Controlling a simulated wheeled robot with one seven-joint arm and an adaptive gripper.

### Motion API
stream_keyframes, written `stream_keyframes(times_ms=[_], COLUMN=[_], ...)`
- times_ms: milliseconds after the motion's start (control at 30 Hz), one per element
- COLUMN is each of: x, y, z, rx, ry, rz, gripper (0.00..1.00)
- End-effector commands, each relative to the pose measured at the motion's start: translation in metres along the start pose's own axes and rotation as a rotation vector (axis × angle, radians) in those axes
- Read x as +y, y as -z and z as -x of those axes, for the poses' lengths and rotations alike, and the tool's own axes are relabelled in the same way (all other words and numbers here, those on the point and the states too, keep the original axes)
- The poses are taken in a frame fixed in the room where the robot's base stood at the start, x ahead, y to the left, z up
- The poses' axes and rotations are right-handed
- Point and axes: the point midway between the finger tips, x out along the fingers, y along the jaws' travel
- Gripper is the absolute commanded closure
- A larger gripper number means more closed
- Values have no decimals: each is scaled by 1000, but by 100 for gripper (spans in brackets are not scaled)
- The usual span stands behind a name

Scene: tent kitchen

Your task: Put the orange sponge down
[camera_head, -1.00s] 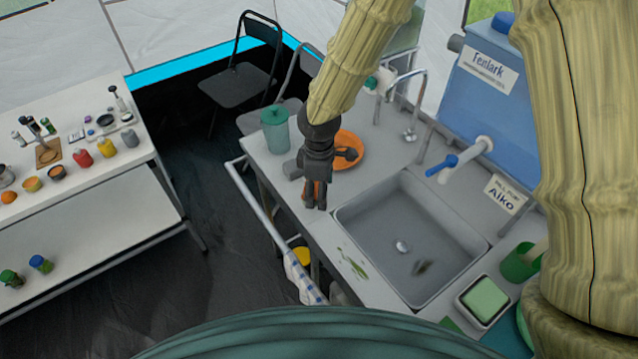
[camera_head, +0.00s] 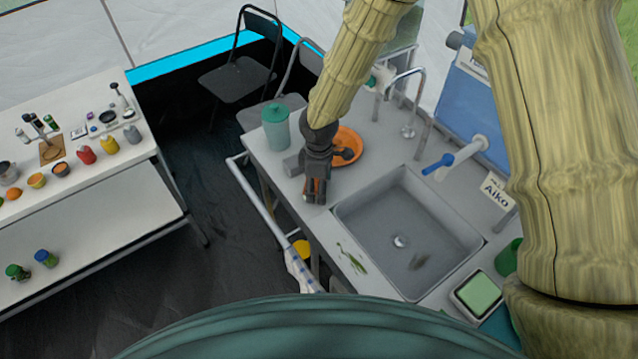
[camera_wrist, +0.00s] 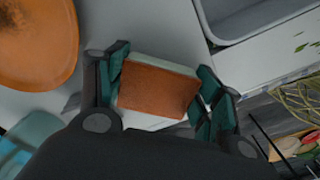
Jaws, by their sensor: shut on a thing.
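The orange sponge (camera_wrist: 157,88) sits between the two fingers of my gripper in the wrist view, with a pale layer along its edges. My gripper (camera_wrist: 157,92) is shut on it, one finger at each end. In the head view my gripper (camera_head: 315,192) points down over the counter strip (camera_head: 290,180) left of the sink. There the sponge is mostly hidden by the fingers. I cannot tell whether the sponge touches the counter.
An orange plate (camera_head: 350,137) lies behind my gripper, and a teal lidded cup (camera_head: 276,128) stands to its left. The sink basin (camera_head: 380,215) is to the right, with green scraps (camera_head: 352,257) on its near rim. A rail (camera_head: 262,205) runs along the counter's left edge.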

Motion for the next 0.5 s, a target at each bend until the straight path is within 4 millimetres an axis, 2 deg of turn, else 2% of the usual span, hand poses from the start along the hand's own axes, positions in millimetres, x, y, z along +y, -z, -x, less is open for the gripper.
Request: stream_keyframes(times_ms=[167,200,300,500], x=[0,0,0,0], y=[0,0,0,0], z=[-4,-3,-3,-3], rx=[0,0,0,0], ry=[0,0,0,0], rz=[0,0,0,0], gripper=[69,29,13,13])
